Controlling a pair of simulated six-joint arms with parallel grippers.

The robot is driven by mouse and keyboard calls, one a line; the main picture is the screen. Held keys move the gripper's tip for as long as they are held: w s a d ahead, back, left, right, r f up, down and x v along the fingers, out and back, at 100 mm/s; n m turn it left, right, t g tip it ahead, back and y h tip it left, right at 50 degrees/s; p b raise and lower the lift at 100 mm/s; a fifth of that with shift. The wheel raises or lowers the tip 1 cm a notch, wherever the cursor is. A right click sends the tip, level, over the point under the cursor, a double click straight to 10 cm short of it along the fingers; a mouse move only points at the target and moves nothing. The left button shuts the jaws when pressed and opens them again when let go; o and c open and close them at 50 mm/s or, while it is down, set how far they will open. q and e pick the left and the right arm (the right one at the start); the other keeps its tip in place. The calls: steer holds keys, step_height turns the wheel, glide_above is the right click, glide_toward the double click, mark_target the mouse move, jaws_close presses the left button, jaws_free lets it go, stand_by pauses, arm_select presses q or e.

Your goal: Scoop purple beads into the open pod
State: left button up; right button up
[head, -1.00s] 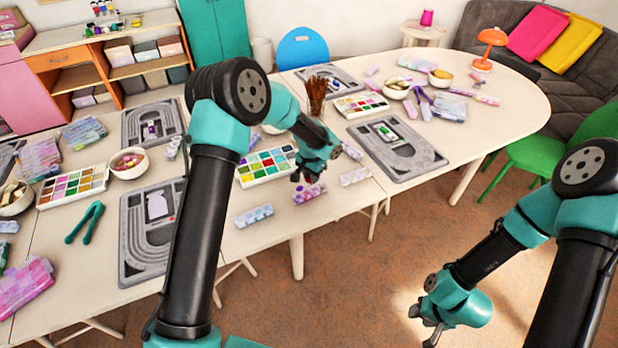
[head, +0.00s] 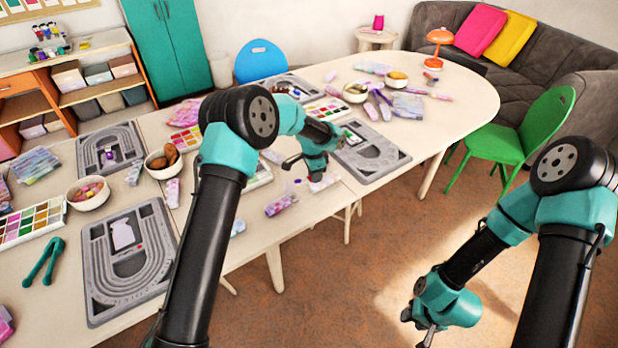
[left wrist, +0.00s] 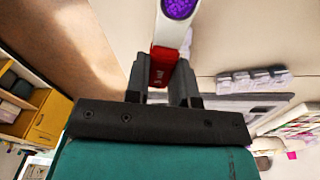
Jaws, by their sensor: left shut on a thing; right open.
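My left gripper (head: 303,170) is shut on a scoop with a white and red handle (left wrist: 163,65). Purple beads (left wrist: 178,8) fill the scoop's bowl at the top of the left wrist view. The scoop is above the table near its front edge. A pale pod strip (head: 322,183) lies just below the gripper; a pale strip also shows in the left wrist view (left wrist: 255,84). A pink-purple pod strip (head: 281,204) lies to its left. Which pod is open I cannot tell. My right gripper (head: 418,327) is open and empty over the floor.
Grey bead boards (head: 125,260) and (head: 369,153) lie on the tables. A bowl of pink beads (head: 88,193), a paint tray (head: 30,222) and teal tongs (head: 44,262) are at left. A green chair (head: 520,135) stands at right.

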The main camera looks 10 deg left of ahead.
mark_target(309, 178)
arm_select(q)
steer(key=shift+w+d, duration=0.1)
steer(key=shift+d, duration=0.05)
stand_by(0.4)
steer(key=shift+s+a+f+t+h, duration=0.15)
steer(key=shift+f+h, duration=0.1)
steer(key=shift+f, duration=0.3)
steer(key=shift+s+a+f+t+h, duration=0.1)
steer(key=shift+s+a+f+h, duration=0.1)
steer(key=shift+f, duration=0.35)
steer(key=shift+s+a+f+t+h, duration=0.15)
steer(key=shift+f+h, duration=0.1)
steer(key=shift+f, duration=0.3)
steer(key=shift+s+a+r+t+h, duration=0.15)
steer(key=shift+a+r+t+h, duration=0.2)
steer(key=shift+r+h, duration=0.35)
steer(key=shift+s+a+r+t+h, duration=0.15)
steer(key=shift+a+r+t+h, duration=0.2)
steer(key=shift+h, duration=0.65)
steer(key=shift+r+t+h, duration=0.25)
steer(key=shift+t+h, duration=0.05)
steer(key=shift+h, duration=0.1)
steer(key=shift+s+a+r, duration=0.1)
steer(key=shift+a, duration=0.05)
steer(key=shift+s+a+r+m+t+h, duration=0.2)
steer(key=shift+a+r+t+h, duration=0.15)
steer(key=shift+h, duration=0.4)
steer(key=shift+s+a+r+m+t+h, duration=0.15)
steer(key=shift+a+r+t+h, duration=0.15)
steer(key=shift+h, duration=0.45)
